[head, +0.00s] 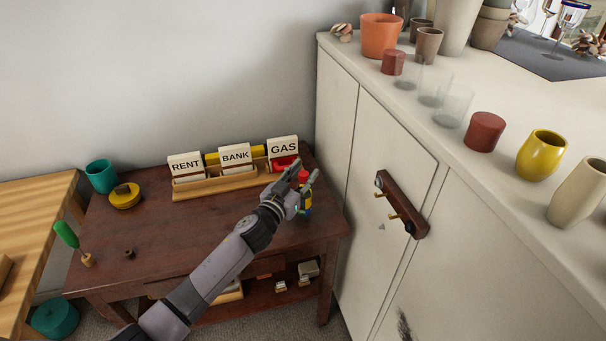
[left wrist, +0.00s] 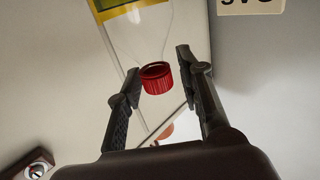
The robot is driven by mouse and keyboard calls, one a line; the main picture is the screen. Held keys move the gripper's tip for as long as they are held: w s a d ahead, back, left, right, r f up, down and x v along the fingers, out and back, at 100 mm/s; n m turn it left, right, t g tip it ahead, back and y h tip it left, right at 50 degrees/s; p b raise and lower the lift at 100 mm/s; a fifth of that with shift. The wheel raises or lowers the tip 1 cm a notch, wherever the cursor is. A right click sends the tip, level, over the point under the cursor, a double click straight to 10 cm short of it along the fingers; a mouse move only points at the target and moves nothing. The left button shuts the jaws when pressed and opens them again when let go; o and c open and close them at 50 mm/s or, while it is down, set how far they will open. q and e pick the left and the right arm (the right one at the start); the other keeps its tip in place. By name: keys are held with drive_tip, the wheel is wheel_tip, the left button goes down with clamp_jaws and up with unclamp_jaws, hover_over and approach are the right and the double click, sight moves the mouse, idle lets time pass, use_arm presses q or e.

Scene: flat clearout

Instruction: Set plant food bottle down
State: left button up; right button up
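The plant food bottle (head: 307,198) is at the right end of the dark wooden table (head: 150,235), partly hidden behind my left gripper (head: 304,177). It has a red cap and yellow on its body. In the left wrist view the clear bottle (left wrist: 140,35) shows with its red cap (left wrist: 157,79) and a yellow label. The fingers of my left gripper (left wrist: 158,75) stand apart on either side of the cap, with gaps visible. The bottle looks upright on the table, though its base is mostly hidden. My right gripper is not in view.
A wooden letter rack (head: 220,184) with RENT, BANK and GAS cards stands left of the bottle. A white cabinet (head: 375,140) rises close on the right.

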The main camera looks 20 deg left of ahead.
use_arm(q)
drive_tip(key=shift+o, duration=0.3)
drive_tip(key=shift+r, duration=0.2)
drive_tip(key=s+a, duration=0.2)
drive_tip(key=s, duration=0.9)
drive_tip(key=shift+s+a, duration=0.15)
drive_tip(key=shift+s, duration=0.25)
drive_tip(key=shift+f, duration=0.1)
